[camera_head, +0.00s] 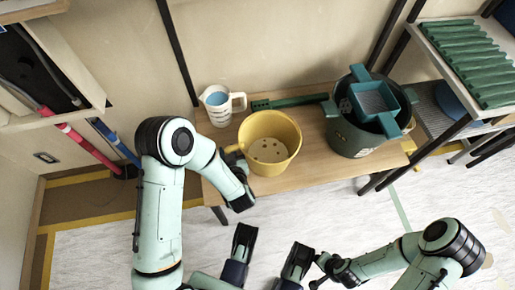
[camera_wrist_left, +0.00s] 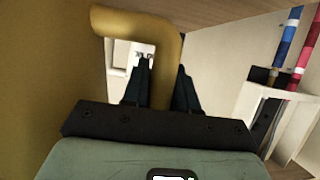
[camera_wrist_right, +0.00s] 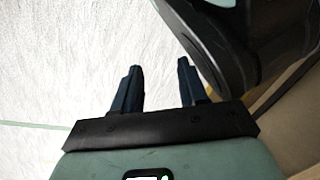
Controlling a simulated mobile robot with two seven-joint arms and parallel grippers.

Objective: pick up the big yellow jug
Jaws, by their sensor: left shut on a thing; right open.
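The big yellow jug (camera_head: 270,132) stands upright on the wooden table, open at the top, with several dark spots on its inner bottom. Its handle (camera_head: 234,149) points left, toward my left arm. In the left wrist view the handle (camera_wrist_left: 164,40) passes between the fingers of my left gripper (camera_wrist_left: 162,68), which is shut on it; the jug wall (camera_wrist_left: 50,70) fills the left side. In the head view my forearm mostly hides this gripper. My right gripper (camera_head: 318,271) is open and empty over the floor; its parted fingers show in the right wrist view (camera_wrist_right: 158,78).
A white measuring jug (camera_head: 220,114) with blue contents stands behind left of the yellow jug. A long green tool (camera_head: 290,101) lies behind it. A dark green bucket (camera_head: 350,138) holding a teal tray (camera_head: 375,100) stands right. A shelf (camera_head: 450,70) is far right.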

